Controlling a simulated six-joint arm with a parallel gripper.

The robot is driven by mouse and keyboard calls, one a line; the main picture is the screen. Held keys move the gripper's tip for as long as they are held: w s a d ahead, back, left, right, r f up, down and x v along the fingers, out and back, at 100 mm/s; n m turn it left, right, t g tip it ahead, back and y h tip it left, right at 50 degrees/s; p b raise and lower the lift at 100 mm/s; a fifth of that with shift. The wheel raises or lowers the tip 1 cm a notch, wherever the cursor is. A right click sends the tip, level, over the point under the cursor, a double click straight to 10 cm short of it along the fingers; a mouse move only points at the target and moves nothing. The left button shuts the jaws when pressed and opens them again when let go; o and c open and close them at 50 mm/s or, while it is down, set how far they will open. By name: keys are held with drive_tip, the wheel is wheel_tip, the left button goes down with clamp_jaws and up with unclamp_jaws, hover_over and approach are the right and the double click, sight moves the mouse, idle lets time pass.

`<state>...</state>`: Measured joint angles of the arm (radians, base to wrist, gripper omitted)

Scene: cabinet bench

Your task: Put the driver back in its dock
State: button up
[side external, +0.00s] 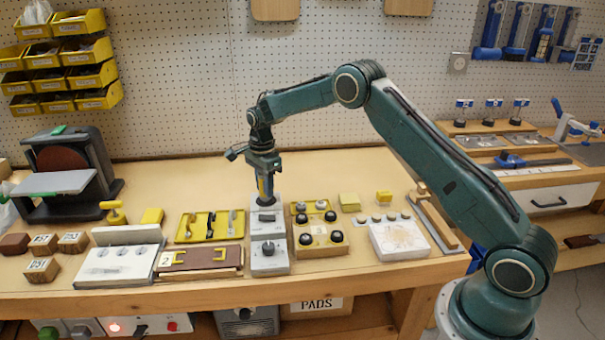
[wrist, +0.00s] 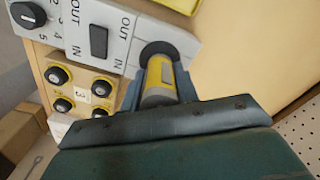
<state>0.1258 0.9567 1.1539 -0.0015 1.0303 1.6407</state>
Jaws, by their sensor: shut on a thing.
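The driver (wrist: 162,76) is a yellow and grey cylinder. My gripper (wrist: 159,88) is shut on it, with one blue-grey finger on each side. In the side view my gripper (side external: 265,178) holds the driver (side external: 265,189) upright over the back of the dock (side external: 264,259), a light grey block. In the wrist view the driver's far end meets a black round socket collar (wrist: 152,47) on the dock (wrist: 125,67). How deep it sits in the collar is hidden. The dock has a black rocker switch (wrist: 99,41) marked OUT and IN, and a black dial (wrist: 28,14).
A wooden block with black knobs (side external: 319,250) stands close right of the dock. A brown-topped board with yellow brackets (side external: 200,259) and a yellow tool tray (side external: 185,234) lie left. A white box (side external: 398,241) is further right. The bench behind is clear.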

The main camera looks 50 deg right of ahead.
drive_tip(key=shift+f, duration=1.15)
idle(2.1)
drive_tip(key=o, duration=1.3)
drive_tip(key=shift+c, duration=0.2)
drive_tip(key=shift+r, duration=0.15)
drive_tip(key=shift+r, duration=3.35)
